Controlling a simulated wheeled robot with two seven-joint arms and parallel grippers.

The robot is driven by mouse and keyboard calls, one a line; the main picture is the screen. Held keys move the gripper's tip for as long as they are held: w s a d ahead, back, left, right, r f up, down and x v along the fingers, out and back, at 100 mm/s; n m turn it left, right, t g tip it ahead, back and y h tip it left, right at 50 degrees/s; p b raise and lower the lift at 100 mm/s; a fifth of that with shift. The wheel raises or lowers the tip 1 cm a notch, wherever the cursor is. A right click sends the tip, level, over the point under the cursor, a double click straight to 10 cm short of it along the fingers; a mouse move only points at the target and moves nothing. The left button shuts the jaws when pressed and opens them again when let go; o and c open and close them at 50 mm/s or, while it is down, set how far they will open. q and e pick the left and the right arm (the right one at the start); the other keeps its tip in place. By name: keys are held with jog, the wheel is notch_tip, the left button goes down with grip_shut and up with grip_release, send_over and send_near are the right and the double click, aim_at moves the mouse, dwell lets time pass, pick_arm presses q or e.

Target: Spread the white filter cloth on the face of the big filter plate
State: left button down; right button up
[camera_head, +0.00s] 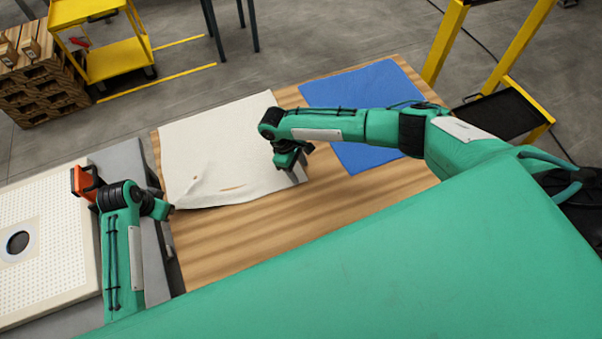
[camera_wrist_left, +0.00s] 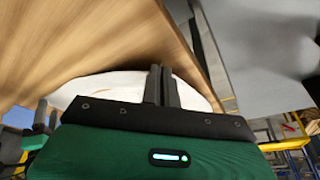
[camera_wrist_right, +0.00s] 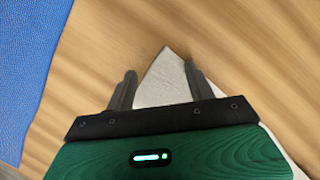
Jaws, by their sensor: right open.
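The white filter cloth (camera_head: 215,140) lies on the wooden table, with wrinkles and a raised front edge near its front left corner. My left gripper (camera_head: 170,212) is at that corner; in the left wrist view its fingers (camera_wrist_left: 162,84) are together, with the cloth (camera_wrist_left: 110,88) bulging up around them. My right gripper (camera_head: 303,178) is low over the front right corner of the cloth. In the right wrist view its fingers (camera_wrist_right: 160,85) are open, with the cloth corner (camera_wrist_right: 165,80) between them. The big filter plate (camera_head: 55,235), pale and dotted with a dark central hole, lies at the left.
A blue cloth (camera_head: 350,90) lies on the right of the wooden table (camera_head: 240,240). An orange part (camera_head: 84,182) stands at the plate's edge beside my left arm. Yellow carts (camera_head: 115,58) and pallets (camera_head: 40,95) stand on the floor behind.

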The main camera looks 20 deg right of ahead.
jog(key=shift+f, duration=0.1)
jog(key=shift+c, duration=0.3)
grip_shut()
dwell(0.4)
jog(key=shift+r, duration=2.5)
